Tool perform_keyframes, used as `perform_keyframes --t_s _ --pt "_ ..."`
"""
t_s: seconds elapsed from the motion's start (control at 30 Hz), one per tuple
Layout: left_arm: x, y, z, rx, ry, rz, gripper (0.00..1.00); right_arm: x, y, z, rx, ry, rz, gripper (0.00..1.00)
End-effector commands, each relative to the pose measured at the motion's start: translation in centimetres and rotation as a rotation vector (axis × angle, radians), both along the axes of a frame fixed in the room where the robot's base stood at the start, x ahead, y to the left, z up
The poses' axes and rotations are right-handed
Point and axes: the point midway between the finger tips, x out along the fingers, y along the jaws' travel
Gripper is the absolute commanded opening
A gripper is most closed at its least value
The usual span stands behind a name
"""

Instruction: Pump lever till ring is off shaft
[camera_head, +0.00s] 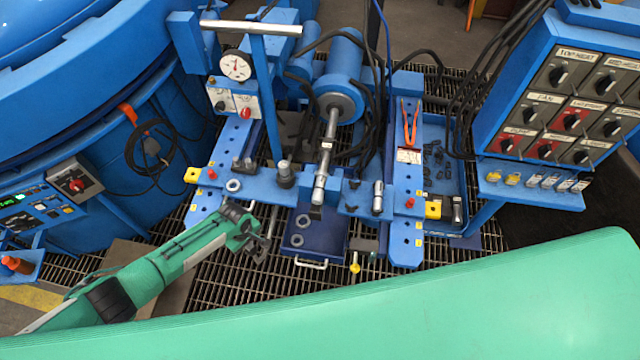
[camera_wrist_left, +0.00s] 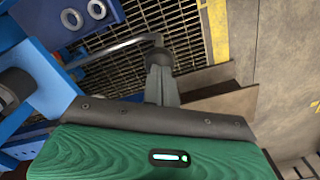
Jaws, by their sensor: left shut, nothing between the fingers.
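The steel shaft (camera_head: 330,130) runs from the blue cylinder (camera_head: 341,78) down to the crossbar of the blue press. A pale collar (camera_head: 326,144) shows on the shaft; I cannot tell if it is the ring. A blue post with a grey bar handle (camera_head: 250,27) across its top stands at the back left; it looks like the lever. My left gripper (camera_head: 262,250) is shut and empty, left of the blue tray and well apart from the handle. It also shows shut in the left wrist view (camera_wrist_left: 161,80). My right gripper is out of view.
Two loose rings (camera_head: 302,220) lie on the blue tray (camera_head: 318,240). Another ring (camera_head: 233,185) lies on the crossbar. A gauge (camera_head: 237,65) stands left of the post. A switch panel (camera_head: 570,100) stands at right. Hoses hang around the cylinder. Metal grating covers the floor.

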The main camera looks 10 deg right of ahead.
Motion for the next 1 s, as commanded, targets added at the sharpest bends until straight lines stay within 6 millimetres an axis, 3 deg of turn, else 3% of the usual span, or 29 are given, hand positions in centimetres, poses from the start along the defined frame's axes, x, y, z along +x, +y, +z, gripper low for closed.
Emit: perform_keyframes --t_s 0.13,0.5,0.63,0.8,1.0 --pt "-0.2 0.1 -1.0 0.000 0.001 0.001 0.00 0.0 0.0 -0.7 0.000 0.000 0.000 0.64" --pt "-2.0 0.7 -9.1 -0.001 0.001 0.002 0.00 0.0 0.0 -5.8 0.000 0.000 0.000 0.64" --pt "-2.4 0.9 -10.7 -0.001 -0.001 0.001 0.00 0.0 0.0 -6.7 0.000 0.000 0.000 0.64" --pt "-2.3 0.9 -9.9 0.000 -0.001 0.000 0.00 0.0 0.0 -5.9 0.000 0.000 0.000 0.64" --pt "-1.7 0.6 -6.4 -0.002 -0.001 0.001 0.00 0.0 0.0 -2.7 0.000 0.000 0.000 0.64"
